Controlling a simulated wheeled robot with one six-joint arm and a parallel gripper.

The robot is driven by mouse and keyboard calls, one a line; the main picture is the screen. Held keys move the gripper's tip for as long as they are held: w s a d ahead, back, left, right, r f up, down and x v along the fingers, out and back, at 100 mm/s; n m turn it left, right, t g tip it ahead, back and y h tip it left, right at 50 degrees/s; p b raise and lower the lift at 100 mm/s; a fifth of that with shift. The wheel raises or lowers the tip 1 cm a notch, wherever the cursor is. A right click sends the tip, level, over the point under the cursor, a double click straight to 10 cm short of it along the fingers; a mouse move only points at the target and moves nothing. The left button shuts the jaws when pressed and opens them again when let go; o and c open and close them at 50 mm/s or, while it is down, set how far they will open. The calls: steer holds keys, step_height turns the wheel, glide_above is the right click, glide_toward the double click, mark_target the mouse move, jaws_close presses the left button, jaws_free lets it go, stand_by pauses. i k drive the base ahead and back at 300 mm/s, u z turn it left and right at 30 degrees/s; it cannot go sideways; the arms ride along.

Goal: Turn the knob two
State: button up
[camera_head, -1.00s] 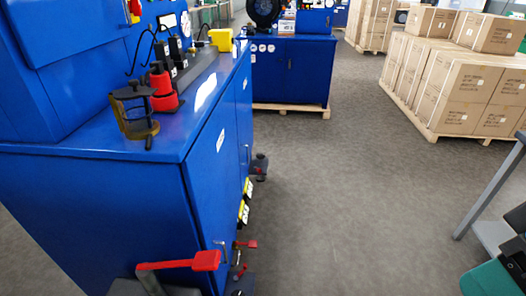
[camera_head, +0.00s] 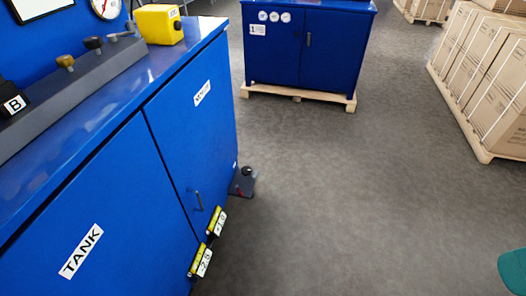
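On top of the blue cabinet (camera_head: 130,170) at the left is a grey strip (camera_head: 70,90) with small knobs. A brass-coloured knob (camera_head: 65,63), a dark knob (camera_head: 93,43) and a grey handle-like knob (camera_head: 122,33) stand along it. A label with the letter B (camera_head: 15,105) sits at the strip's near end. I cannot read a number on any knob, so I cannot tell which is knob two.
A yellow box (camera_head: 158,24) stands past the strip. Black-and-yellow labelled parts (camera_head: 207,245) and a dark foot piece (camera_head: 243,182) stick out from the cabinet's right side. A second blue cabinet (camera_head: 305,50) stands on a pallet behind. Boxes (camera_head: 490,85) are at right. The grey floor between is clear.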

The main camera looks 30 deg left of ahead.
mark_target(247, 170)
steer(key=i, duration=1.6)
steer(key=u, duration=2.85)
steer(key=i, duration=0.5)
steer(key=z, duration=0.05)
